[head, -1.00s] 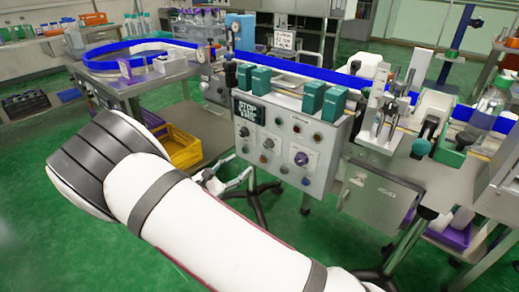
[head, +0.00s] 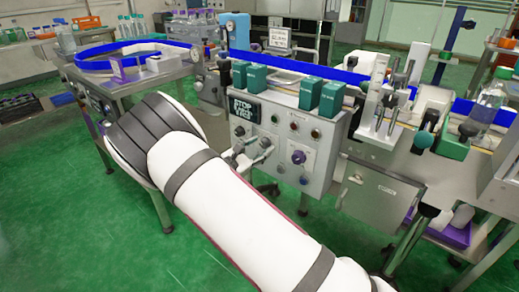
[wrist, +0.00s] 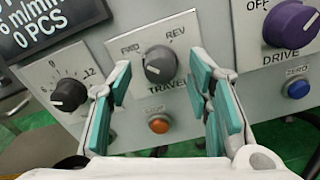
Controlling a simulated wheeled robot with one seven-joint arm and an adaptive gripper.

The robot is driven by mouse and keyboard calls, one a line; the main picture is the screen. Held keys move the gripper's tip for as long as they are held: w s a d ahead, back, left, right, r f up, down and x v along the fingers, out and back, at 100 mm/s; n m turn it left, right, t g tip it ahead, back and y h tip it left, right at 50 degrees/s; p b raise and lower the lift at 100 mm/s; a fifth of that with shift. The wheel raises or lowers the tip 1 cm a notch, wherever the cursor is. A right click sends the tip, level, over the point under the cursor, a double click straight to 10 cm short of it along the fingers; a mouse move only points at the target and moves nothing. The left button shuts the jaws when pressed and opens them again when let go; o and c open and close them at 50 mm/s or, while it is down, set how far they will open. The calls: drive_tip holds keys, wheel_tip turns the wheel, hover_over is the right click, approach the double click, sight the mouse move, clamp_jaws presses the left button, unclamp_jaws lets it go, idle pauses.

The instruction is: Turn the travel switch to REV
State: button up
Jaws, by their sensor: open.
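The travel switch (wrist: 160,66) is a grey round knob on the white control panel, with FWD at its upper left and REV at its upper right. It is near the middle of the wrist view; I cannot tell surely which label its mark faces. My gripper (wrist: 162,76) is open, with one teal-padded finger on each side of the switch in the picture. No contact with the knob shows. In the head view my gripper (head: 253,152) is in front of the panel's lower left part and hides the switch.
A black knob (wrist: 68,95) is left of the switch, an orange button (wrist: 159,126) below it. The purple drive knob (wrist: 290,24) and a blue button (wrist: 299,88) are at the right. A dark display (wrist: 45,25) is at upper left. Teal boxes (head: 257,78) top the panel.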

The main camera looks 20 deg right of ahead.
drive_tip(key=shift+w+d, duration=0.1)
drive_tip(key=shift+d, duration=0.1)
clamp_jaws()
idle(0.3)
drive_tip(key=m+b, duration=0.1)
drive_tip(key=m, duration=0.4)
drive_tip(key=shift+m+b, duration=0.3)
drive_tip(key=m+b, duration=0.2)
drive_tip(key=m, duration=0.2)
drive_tip(key=shift+f+m, duration=0.1)
drive_tip(key=shift+m, duration=0.2)
drive_tip(key=m+b, duration=0.4)
drive_tip(key=b, duration=0.1)
drive_tip(key=shift+f, duration=0.1)
drive_tip(key=m+b, duration=0.3)
drive_tip(key=b, duration=0.1)
drive_tip(key=shift+m, duration=0.4)
drive_tip(key=shift+b, duration=0.3)
